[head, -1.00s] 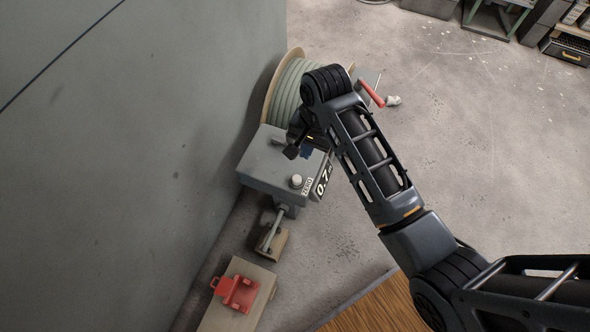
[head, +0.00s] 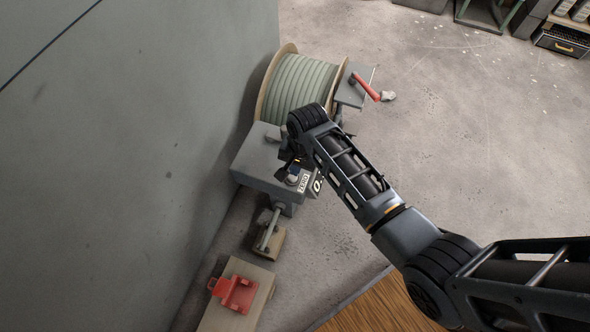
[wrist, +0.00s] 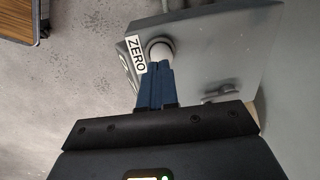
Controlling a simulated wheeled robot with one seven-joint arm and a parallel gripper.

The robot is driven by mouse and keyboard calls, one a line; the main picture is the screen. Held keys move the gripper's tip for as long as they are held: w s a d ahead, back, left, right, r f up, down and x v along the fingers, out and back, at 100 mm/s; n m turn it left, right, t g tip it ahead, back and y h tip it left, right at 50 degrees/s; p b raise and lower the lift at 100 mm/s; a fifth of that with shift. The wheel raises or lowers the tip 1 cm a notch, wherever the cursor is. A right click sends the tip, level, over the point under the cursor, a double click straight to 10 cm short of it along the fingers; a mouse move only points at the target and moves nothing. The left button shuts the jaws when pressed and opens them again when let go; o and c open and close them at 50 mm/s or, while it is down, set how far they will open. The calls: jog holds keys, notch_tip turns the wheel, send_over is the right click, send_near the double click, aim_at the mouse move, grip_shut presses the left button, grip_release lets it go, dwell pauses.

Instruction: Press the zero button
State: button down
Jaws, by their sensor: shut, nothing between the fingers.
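The zero button (wrist: 160,49) is a pale round knob on top of a grey meter box (head: 254,160), beside a white label reading ZERO (wrist: 136,54). The label also shows in the head view (head: 303,183). My gripper (wrist: 158,68) is shut and empty. Its blue fingers point at the button, and in the wrist view their tips overlap its lower edge. I cannot tell whether they touch it. In the head view my gripper (head: 293,171) is over the box's right part and hides most of the button and part of the number display (head: 317,186).
A reel of grey-green conduit (head: 300,85) stands behind the box, with a red-handled crank (head: 365,87) at its right. A red clamp (head: 236,293) sits on a block in front. A wall runs along the left.

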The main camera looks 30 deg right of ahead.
jog(key=shift+a+f, duration=0.1)
jog(key=shift+f, duration=0.85)
jog(key=shift+f+b, duration=0.35)
jog(key=shift+f, duration=0.6)
notch_tip(320, 180, up, 14)
jog(key=d+p, duration=0.1)
jog(key=p, duration=0.4)
jog(key=shift+s, duration=0.45)
jog(key=shift+d+r, duration=0.1)
jog(key=shift+s, duration=0.1)
